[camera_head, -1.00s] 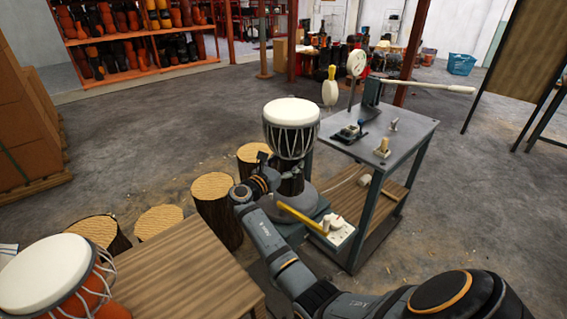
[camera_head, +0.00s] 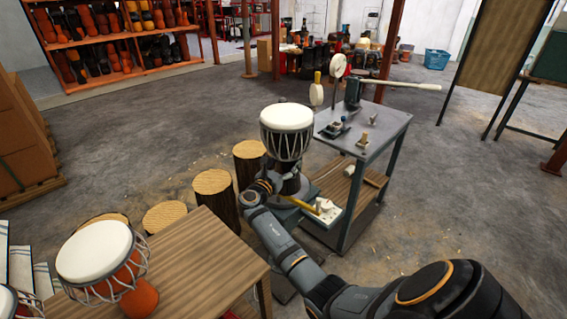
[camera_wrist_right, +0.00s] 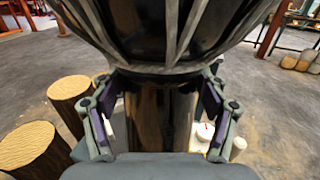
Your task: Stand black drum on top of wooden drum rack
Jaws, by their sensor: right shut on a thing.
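The black drum (camera_head: 287,148) has a white head and pale cords, and is upright in the head view. My right gripper (camera_head: 284,185) is shut on its narrow black waist, below the bowl. In the right wrist view the drum's waist (camera_wrist_right: 160,120) stands between the two fingers of my right gripper (camera_wrist_right: 160,108), with the corded bowl above. A reddish wooden rack (camera_head: 130,80) with several drums on its shelves stands far off at the back left; its top is cut off by the picture edge. My left gripper is not in view.
A grey metal worktable (camera_head: 385,125) with a lever press stands just right of the held drum. Several log stumps (camera_head: 213,185) stand to its left. A wooden table (camera_head: 195,265) with an orange drum (camera_head: 95,252) is at front left. Open floor (camera_head: 150,130) lies towards the rack.

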